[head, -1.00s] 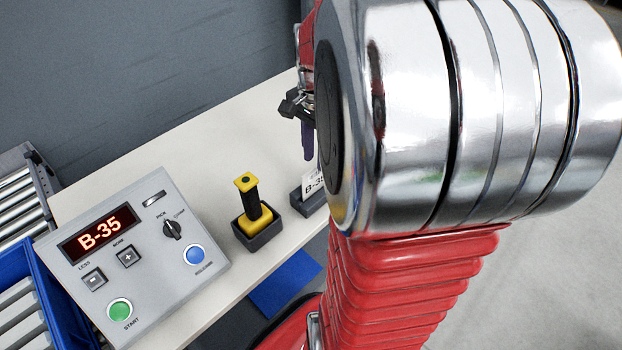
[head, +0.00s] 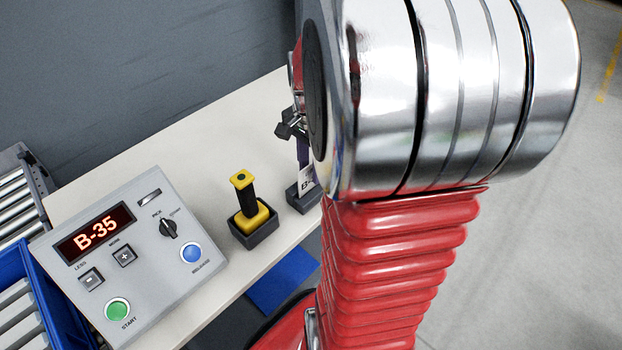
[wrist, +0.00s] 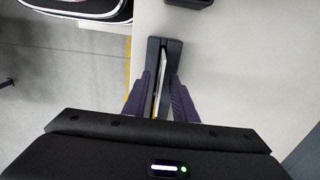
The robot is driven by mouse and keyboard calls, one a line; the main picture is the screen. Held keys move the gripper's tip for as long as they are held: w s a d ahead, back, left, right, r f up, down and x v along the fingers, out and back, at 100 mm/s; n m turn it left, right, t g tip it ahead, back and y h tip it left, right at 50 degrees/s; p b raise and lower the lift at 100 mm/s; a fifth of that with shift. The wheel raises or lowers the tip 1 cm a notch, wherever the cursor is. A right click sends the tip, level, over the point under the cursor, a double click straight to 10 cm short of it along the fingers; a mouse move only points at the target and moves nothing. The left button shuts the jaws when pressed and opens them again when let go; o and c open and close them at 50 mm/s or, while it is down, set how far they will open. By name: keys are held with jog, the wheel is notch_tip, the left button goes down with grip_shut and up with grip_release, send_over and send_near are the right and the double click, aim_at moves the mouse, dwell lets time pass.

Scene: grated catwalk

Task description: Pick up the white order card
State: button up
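The white order card (head: 307,179) stands upright in a dark slotted holder (head: 298,203) on the bench; its printed marking is partly hidden by my arm. In the wrist view the card shows edge-on as a thin pale strip (wrist: 161,72) in the dark holder (wrist: 153,52). My gripper (wrist: 160,77) is open, with one purple finger on each side of the card and visible gaps between. In the head view my gripper (head: 304,157) is at the card's upper part, mostly behind my arm.
A black-and-yellow handled device (head: 246,205) stands in a dark cradle left of the holder. A grey control box (head: 135,255) reading B-35 sits further left, with a blue bin (head: 45,290) beside it. The bench (head: 170,140) behind them is clear.

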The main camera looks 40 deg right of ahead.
jog(key=shift+c, duration=0.5)
grip_shut()
notch_tip(320, 180, up, 10)
jog(key=shift+r, duration=0.1)
dwell(0.6)
jog(key=shift+a+f, duration=0.15)
jog(key=shift+f, duration=0.05)
dwell(0.5)
